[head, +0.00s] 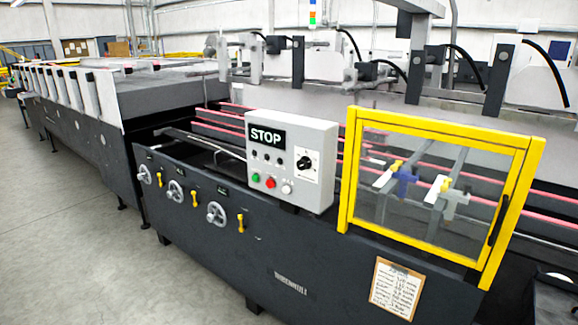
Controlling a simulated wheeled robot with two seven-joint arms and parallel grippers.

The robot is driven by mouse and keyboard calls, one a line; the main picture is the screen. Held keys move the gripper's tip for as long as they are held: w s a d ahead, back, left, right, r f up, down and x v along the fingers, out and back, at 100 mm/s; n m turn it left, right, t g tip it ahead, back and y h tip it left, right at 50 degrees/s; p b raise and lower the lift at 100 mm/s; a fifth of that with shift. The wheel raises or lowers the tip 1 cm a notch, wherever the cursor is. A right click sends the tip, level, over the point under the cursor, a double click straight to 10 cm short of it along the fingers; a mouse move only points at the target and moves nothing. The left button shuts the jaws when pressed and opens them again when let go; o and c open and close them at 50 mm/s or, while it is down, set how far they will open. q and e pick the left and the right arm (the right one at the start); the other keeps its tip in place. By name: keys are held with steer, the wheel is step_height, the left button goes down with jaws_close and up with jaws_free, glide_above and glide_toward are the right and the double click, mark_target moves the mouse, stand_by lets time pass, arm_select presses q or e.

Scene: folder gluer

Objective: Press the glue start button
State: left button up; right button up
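A grey control box (318,140) stands on top of the machine's dark front panel, near the middle of the head view. It carries a black STOP sign (266,137), a black rotary knob (304,163) on a white plate, and small dark knobs below the sign. Along its lower edge are a green button (256,178), a red button (271,183) and a whitish button (288,188). No label naming a glue start button can be read. Neither of my grippers shows in the head view.
A yellow-framed clear guard (440,188) stands right of the box. Handwheels (215,214) and yellow handles (193,196) stick out from the dark front panel (290,250). A clipboard (396,288) hangs at lower right. The concrete floor (70,240) at left is clear.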

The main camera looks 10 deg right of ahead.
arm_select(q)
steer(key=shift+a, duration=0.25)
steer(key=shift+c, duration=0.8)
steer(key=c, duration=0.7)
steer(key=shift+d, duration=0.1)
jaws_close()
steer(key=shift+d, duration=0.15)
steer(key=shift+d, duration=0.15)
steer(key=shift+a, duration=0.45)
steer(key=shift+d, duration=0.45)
